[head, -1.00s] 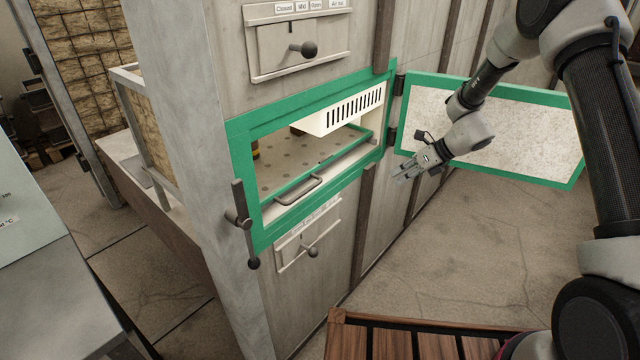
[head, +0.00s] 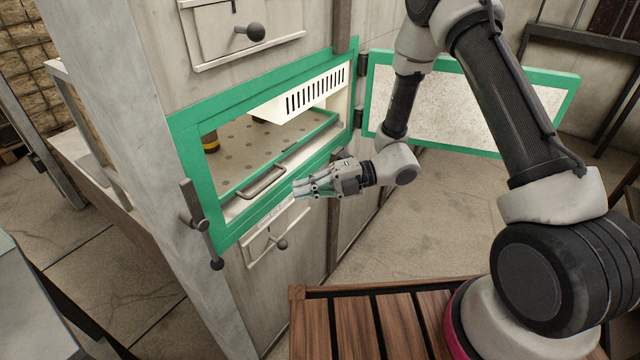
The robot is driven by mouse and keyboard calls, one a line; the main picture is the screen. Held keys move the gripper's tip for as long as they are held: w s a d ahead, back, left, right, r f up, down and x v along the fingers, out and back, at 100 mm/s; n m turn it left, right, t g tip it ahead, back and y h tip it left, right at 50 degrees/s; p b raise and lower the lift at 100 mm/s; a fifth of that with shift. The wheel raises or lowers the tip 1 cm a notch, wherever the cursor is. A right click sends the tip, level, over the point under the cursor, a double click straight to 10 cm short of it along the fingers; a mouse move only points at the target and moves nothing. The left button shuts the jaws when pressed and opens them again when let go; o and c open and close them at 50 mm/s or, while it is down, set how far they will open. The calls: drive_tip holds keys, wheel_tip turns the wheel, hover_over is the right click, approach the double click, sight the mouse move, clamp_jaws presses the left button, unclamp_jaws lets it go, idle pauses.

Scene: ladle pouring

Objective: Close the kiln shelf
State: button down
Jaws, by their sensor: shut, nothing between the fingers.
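The kiln shelf (head: 238,152) is a perforated plate inside the green-framed opening (head: 188,146), with a grey bar handle (head: 262,182) at its front edge. The shelf's front edge and handle stand near the plane of the opening; I cannot tell exactly how far out they are. My gripper (head: 296,189) is shut and empty, in front of the opening's lower edge and just right of the handle. It looks apart from the handle. The kiln door (head: 530,105), green-rimmed with a pale panel, hangs wide open on the right.
A latch lever (head: 193,205) is on the frame's left side. Knobbed dampers sit above (head: 256,32) and below (head: 282,244) the opening. Slatted wood (head: 400,325) lies under my arm. Floor right of the kiln is clear.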

drive_tip(key=shift+w+a+f, duration=0.2)
drive_tip(key=shift+w+a, duration=0.15)
drive_tip(key=shift+a, duration=0.6)
drive_tip(key=shift+w+a+f, duration=0.2)
drive_tip(key=shift+w+a, duration=0.1)
drive_tip(key=shift+a, duration=0.65)
drive_tip(key=shift+w+a+f, duration=0.2)
drive_tip(key=shift+w+a, duration=0.15)
drive_tip(key=shift+a, duration=0.6)
drive_tip(key=w+a, duration=0.1)
drive_tip(key=a, duration=0.1)
drive_tip(key=w+a, duration=0.2)
drive_tip(key=shift+w, duration=0.2)
drive_tip(key=shift+r, duration=0.1)
